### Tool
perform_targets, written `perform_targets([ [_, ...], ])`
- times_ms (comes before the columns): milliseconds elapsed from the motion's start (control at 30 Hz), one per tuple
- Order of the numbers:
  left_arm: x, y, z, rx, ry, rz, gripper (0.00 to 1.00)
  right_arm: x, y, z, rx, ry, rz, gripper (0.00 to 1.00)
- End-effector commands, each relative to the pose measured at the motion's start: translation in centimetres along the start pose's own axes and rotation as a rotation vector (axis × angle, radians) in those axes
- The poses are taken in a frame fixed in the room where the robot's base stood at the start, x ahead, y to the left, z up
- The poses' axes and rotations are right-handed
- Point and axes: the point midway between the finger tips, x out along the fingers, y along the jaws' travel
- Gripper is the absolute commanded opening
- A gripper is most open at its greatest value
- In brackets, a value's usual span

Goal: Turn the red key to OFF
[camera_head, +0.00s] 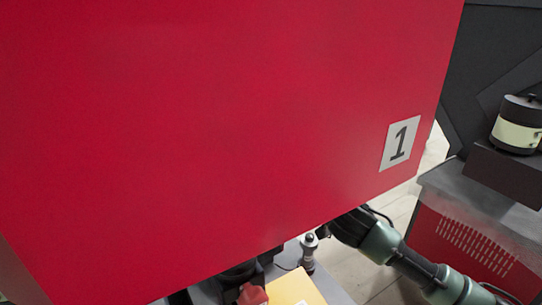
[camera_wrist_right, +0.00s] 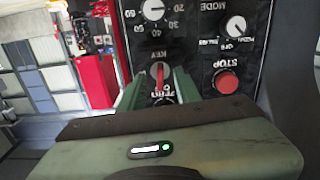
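The red key (camera_wrist_right: 158,72) stands on a black control panel (camera_wrist_right: 195,55) in the right wrist view, where the lettering appears upside down. It sits beside the word KEY. My right gripper (camera_wrist_right: 160,81) is open, with one green finger on each side of the key and gaps visible between them. I cannot tell how deep the fingers reach. In the head view a big red panel marked 1 (camera_head: 230,120) hides the key and my right gripper; only my right arm (camera_head: 400,258) shows. My left gripper is not in view.
A red STOP button (camera_wrist_right: 226,82), a MODE knob (camera_wrist_right: 236,27) and a numbered dial (camera_wrist_right: 153,9) are close to the key. In the head view, a yellow item (camera_head: 292,289) lies below the red panel, and a grey-topped red cabinet (camera_head: 480,225) stands at right.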

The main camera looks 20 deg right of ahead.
Motion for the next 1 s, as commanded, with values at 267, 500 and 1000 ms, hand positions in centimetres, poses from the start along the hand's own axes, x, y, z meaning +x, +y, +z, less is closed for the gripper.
perform_targets([
  [267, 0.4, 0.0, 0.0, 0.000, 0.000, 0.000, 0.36, -2.9, 0.0, 0.2, -0.001, -0.003, 0.000, 0.33],
  [500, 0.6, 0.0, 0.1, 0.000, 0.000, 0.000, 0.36, -4.8, 0.0, 0.1, 0.000, -0.001, 0.000, 0.33],
  [1000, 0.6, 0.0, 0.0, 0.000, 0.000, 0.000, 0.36, -4.9, 0.0, 0.0, 0.000, -0.001, 0.000, 0.33],
])
